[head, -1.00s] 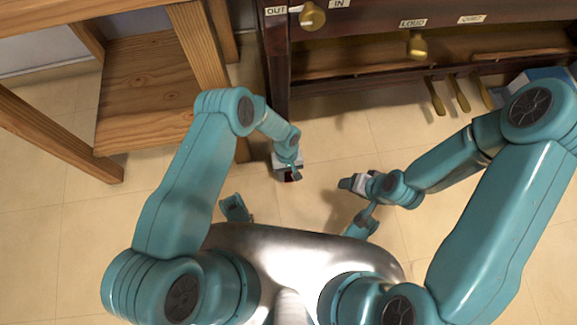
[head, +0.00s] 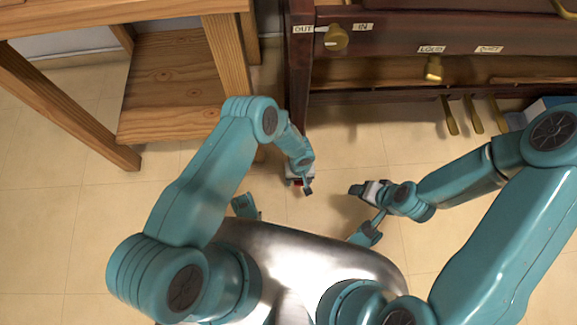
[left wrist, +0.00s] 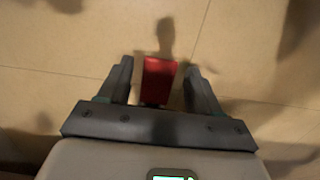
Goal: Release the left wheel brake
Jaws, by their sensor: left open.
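My left gripper (head: 300,186) hangs low over the tiled floor, in front of the piano's left leg (head: 298,95). In the left wrist view its two dark fingers (left wrist: 157,82) are open and spread apart. A red flat piece (left wrist: 159,80) shows between the fingers, with gaps on both sides; I cannot tell whether it is a brake tab or part of my gripper. A little red also shows at the gripper in the head view. No wheel or brake is clearly visible. My right gripper (head: 358,189) is above the floor to the right; its jaws are unclear.
The dark piano (head: 400,20) stands at the back, with brass knobs (head: 336,37) and several pedals (head: 474,115) at lower right. A wooden table or bench (head: 170,85) stands at the left. The floor (head: 350,140) between my grippers and the piano is clear.

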